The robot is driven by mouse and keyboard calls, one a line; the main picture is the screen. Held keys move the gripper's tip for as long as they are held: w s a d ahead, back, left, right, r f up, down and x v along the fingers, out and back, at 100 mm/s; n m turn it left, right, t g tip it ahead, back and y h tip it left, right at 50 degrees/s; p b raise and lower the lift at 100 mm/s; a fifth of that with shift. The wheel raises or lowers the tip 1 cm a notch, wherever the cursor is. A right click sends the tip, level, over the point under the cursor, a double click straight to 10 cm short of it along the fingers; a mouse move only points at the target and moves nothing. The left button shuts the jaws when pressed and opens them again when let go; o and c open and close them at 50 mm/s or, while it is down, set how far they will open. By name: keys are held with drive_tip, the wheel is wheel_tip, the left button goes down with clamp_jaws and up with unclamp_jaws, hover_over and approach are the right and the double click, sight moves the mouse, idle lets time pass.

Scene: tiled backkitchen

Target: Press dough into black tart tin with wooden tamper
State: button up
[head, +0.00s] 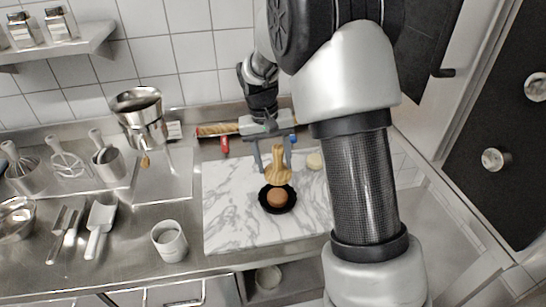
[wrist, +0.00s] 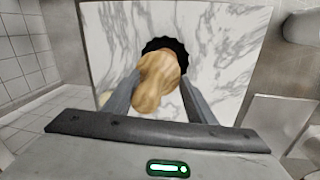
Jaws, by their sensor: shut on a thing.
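My gripper (head: 275,148) is shut on the wooden tamper (head: 278,172), which hangs upright with its broad end down. In the head view the tamper is just above and behind the black tart tin (head: 266,205). The tin stands on the white marble board and holds a round brown lump of dough (head: 278,197). The tamper appears apart from the dough, but the exact gap is hard to tell.
The marble board (head: 230,225) has free room around the tin. A pale round thing (head: 315,160) lies at its back right. A white cup (head: 169,241) stands left of the board. A rolling pin (head: 217,129) lies behind. A scoop (head: 100,225) and utensils lie further left.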

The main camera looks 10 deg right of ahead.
drive_tip(key=shift+f+b, duration=2.1)
drive_tip(key=shift+f, duration=1.25)
drive_tip(key=shift+f+b, duration=0.5)
drive_tip(key=shift+f, duration=0.3)
drive_tip(key=shift+c, duration=0.5)
drive_tip(key=shift+s, duration=0.1)
clamp_jaws()
drive_tip(key=shift+s+f, duration=0.1)
drive_tip(key=shift+f, duration=0.35)
drive_tip(key=shift+r, duration=0.1)
drive_tip(key=shift+w+r+p, duration=0.2)
drive_tip(key=shift+r+p, duration=2.75)
drive_tip(key=shift+r, duration=1.7)
